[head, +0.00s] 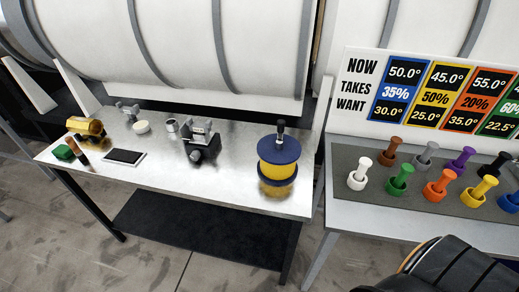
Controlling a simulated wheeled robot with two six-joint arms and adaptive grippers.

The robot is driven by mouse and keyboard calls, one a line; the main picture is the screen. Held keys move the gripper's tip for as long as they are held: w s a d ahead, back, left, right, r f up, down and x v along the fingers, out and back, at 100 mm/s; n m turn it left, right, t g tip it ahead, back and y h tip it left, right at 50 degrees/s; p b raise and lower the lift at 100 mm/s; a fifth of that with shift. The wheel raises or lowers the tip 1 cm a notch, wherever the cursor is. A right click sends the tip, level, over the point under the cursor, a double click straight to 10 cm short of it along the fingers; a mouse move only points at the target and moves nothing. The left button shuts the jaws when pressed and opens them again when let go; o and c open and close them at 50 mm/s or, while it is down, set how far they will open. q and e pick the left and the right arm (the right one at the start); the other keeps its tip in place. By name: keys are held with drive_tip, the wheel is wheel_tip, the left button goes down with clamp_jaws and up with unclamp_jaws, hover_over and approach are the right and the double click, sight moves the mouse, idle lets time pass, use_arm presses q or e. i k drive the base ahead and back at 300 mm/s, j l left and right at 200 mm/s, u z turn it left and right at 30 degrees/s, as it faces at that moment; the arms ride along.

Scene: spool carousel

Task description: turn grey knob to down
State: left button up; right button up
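The grey knob (426,155) stands in the back row of a group of coloured knobs on the dark grey mat of the right-hand table in the head view. It has a round base and a handle that tilts up and to the right. It sits between a brown knob (390,151) and a purple knob (462,160). Nothing touches or covers it. Neither of my grippers shows in this view.
White (358,175), green (400,180), orange (440,186), yellow (481,191) and black (494,166) knobs crowd around it. A sign board (358,92) stands behind. A yellow spool (278,160) is on the left metal table (235,190). A dark rounded part fills the bottom right.

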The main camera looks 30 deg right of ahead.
sight(196, 155)
drive_tip(key=i+j+z, duration=0.2)
drive_tip(key=j+z, duration=0.25)
drive_tip(key=i+j+z, duration=0.15)
drive_tip(key=j+z, duration=1.25)
drive_tip(key=k+j+z, duration=0.1)
drive_tip(key=j+z, duration=0.35)
drive_tip(key=j, duration=0.15)
